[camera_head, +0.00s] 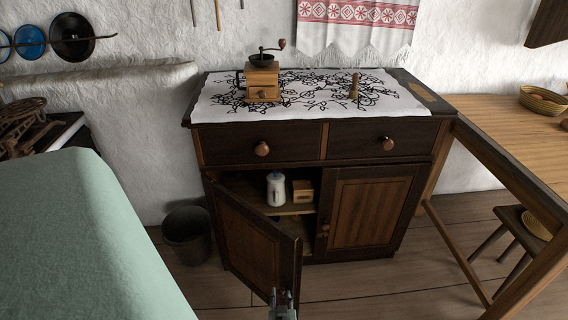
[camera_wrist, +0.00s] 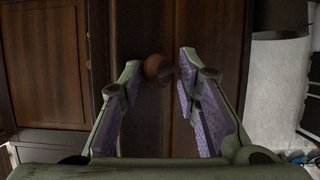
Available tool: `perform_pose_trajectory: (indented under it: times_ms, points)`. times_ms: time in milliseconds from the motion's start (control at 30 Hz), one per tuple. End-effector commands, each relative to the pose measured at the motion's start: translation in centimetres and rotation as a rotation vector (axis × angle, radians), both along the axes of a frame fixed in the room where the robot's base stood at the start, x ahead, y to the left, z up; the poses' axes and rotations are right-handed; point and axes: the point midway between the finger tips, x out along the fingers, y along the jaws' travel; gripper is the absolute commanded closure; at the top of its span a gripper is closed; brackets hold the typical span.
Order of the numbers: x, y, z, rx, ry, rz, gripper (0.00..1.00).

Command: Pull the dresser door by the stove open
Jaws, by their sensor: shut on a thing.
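The dresser (camera_head: 345,255) is dark brown, with two drawers above two doors. Its left door (camera_head: 245,235) stands open and swung outward, and its free edge points toward me. The door's round brown knob (camera_wrist: 156,68) sits between my fingertips in the wrist view. My gripper (camera_head: 282,298) is shut on this knob, and it also shows in the wrist view (camera_wrist: 159,66). In the head view the knob is hidden from sight. The right door (camera_head: 370,205) is closed.
Inside are a white jug (camera_head: 276,188) and a small wooden box (camera_head: 303,191). A dark bucket (camera_head: 187,235) stands left of the open door. A green-covered surface (camera_head: 85,240) fills the left front. A wooden table (camera_head: 500,125) stands right. Floor in front is clear.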

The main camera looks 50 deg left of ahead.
Motion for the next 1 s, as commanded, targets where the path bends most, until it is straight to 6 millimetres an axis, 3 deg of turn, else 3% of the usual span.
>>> perform_pose_trajectory:
  times_ms: [33,267,300,533,1000]
  points:
    - [-1.92,1.47,0.05,-0.001,0.002,0.045,1.00]
    - [-1.92,1.49,0.04,0.000,0.003,0.045,1.00]
    - [-1.92,1.49,0.04,0.000,0.003,0.045,0.67]
    - [-1.85,1.45,0.09,0.002,0.003,0.042,0.52]
    - [-1.69,1.43,0.25,0.006,0.001,0.038,0.52]
